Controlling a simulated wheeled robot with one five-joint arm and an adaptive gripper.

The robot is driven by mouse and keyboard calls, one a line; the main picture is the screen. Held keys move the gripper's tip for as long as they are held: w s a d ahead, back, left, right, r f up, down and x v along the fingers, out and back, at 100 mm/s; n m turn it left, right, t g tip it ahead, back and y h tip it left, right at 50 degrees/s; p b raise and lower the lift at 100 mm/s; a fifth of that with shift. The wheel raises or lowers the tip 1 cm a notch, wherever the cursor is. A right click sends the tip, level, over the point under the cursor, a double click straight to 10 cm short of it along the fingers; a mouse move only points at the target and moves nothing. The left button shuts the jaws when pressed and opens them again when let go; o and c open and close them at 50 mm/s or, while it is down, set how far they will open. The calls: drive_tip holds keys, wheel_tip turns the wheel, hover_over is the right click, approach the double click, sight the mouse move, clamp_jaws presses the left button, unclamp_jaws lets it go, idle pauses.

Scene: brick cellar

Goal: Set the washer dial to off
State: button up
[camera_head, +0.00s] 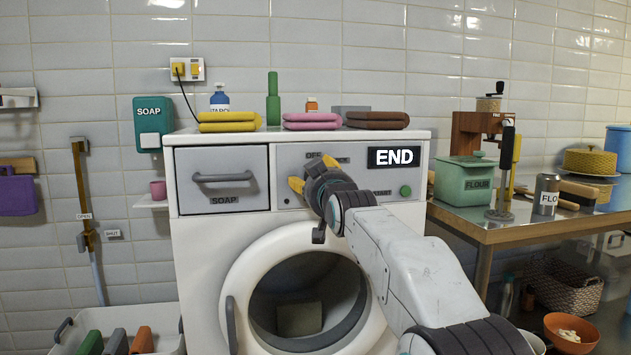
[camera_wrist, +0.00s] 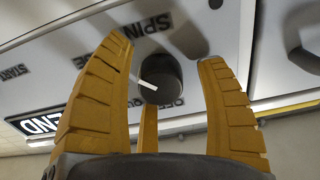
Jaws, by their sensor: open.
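The white washer (camera_head: 200,255) stands against the wall. Its dial (camera_wrist: 160,82) is a dark round knob with a white pointer line, seen in the wrist view; my gripper hides it in the head view. In the wrist view the line points left, toward a label partly covered by a finger. The OFF label (camera_head: 312,155) shows above my gripper in the head view. My gripper (camera_head: 312,174) is open at the control panel. In the wrist view, the yellow fingers (camera_wrist: 167,49) stand around the dial, with visible gaps on both sides; contact cannot be told.
The END display (camera_head: 393,157) and green start button (camera_head: 405,191) sit right of my gripper. The soap drawer (camera_head: 222,179) is left. Folded towels (camera_head: 229,126) and bottles stand on top. A table (camera_head: 540,229) with a flour tin is at right.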

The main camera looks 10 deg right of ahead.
drive_tip(key=shift+o, duration=0.2)
drive_tip(key=shift+w, duration=0.15)
drive_tip(key=c, duration=1.3)
drive_tip(key=shift+o, duration=0.2)
